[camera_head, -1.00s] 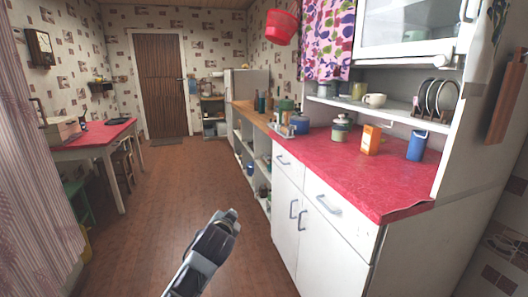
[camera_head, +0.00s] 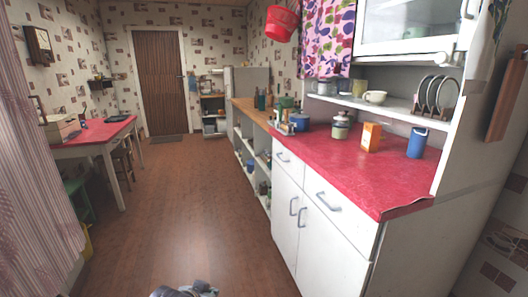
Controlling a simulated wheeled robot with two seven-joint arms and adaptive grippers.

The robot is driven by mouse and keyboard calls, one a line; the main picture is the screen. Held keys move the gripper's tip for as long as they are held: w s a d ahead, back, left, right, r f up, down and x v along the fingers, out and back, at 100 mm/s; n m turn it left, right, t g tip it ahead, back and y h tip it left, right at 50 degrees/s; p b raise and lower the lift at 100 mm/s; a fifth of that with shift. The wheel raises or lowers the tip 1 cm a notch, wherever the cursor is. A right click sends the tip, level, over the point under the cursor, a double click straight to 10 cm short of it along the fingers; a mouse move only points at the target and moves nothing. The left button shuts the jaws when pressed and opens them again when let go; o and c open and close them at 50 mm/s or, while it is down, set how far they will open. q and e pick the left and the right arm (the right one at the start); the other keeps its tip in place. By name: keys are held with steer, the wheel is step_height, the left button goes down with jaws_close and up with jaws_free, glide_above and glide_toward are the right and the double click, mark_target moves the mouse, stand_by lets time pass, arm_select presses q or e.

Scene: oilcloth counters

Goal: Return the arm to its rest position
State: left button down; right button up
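One of my grippers (camera_head: 190,290) shows only as a dark and grey tip at the bottom edge of the head view, over the wooden floor. Most of it is cut off by the frame, so its fingers cannot be read, and I cannot tell for certain which arm it belongs to. No other gripper shows. Nothing is seen held in the visible part.
A white cabinet (camera_head: 285,215) with a red counter (camera_head: 345,180) stands at the right. On it are an orange box (camera_head: 371,137), a blue canister (camera_head: 417,143) and jars. A red table (camera_head: 95,132) stands at the left. The floor (camera_head: 185,190) between is clear.

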arm_select(q)
steer(key=s+a+f+n+g+y+p, duration=0.1)
steer(key=s+a+f+g+p, duration=0.15)
steer(key=s+f+p, duration=0.75)
steer(key=s+a+f+g+p, duration=0.25)
steer(key=s+f+p, duration=0.45)
steer(key=s+f, duration=0.65)
arm_select(e)
steer(key=s+d+f, duration=0.2)
steer(key=s+f, duration=0.2)
steer(key=f, duration=0.5)
arm_select(q)
steer(key=s+a+p, duration=0.3)
steer(key=s+p, duration=0.6)
steer(key=s+a+g+p, duration=0.1)
steer(key=s+a+p, duration=0.2)
steer(key=s+p, duration=0.6)
steer(key=shift+s+f+g+y+p, duration=0.2)
steer(key=shift+s+g+y+p, duration=0.15)
steer(key=shift+p, duration=0.3)
arm_select(e)
steer(key=s+d+g, duration=0.1)
steer(key=s+d, duration=0.2)
steer(key=s, duration=0.7)
steer(key=s+d+h, duration=0.1)
steer(key=s+d, duration=0.3)
steer(key=s, duration=0.5)
steer(key=shift+s+r+g+h, duration=0.3)
steer(key=shift+s+g, duration=0.1)
